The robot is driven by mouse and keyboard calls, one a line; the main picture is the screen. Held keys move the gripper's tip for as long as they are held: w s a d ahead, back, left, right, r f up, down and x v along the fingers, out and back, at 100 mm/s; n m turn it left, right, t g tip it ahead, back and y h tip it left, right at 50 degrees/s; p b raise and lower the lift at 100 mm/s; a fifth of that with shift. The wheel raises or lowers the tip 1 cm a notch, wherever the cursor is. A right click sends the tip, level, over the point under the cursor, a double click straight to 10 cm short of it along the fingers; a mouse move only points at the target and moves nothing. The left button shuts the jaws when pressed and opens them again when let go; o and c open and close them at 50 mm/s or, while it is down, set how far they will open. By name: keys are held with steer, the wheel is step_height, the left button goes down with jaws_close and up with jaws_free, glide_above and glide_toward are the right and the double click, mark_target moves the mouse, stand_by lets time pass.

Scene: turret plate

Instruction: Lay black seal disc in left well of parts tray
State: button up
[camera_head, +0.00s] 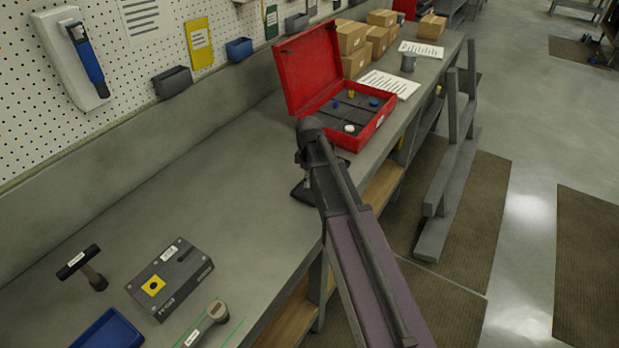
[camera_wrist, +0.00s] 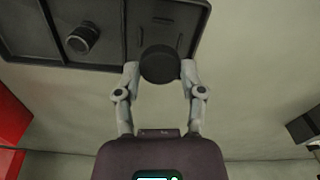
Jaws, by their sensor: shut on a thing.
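My gripper (camera_wrist: 160,75) is shut on the black seal disc (camera_wrist: 160,64), with one finger on each side. The disc overlaps the near edge of the dark parts tray (camera_wrist: 110,62), at its right-hand compartment in the wrist view; I cannot tell whether it touches the tray. The tray's neighbouring compartment holds a small dark cylinder (camera_wrist: 83,38). In the head view my arm hides the gripper and the disc. A dark shape (camera_head: 304,192) shows beside the arm on the bench, possibly part of the tray.
An open red case (camera_head: 375,130) with small coloured parts stands just beyond my arm. A grey block with a yellow square (camera_head: 185,275), a black-headed tool (camera_head: 90,268) and a blue tray (camera_head: 108,330) lie at the near left. The bench middle (camera_head: 200,190) is clear.

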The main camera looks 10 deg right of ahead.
mark_target(309, 193)
steer(key=shift+f+b, duration=1.75)
steer(key=shift+f, duration=0.25)
stand_by(2.5)
stand_by(0.3)
steer(key=o, duration=0.9)
steer(key=shift+r, duration=0.15)
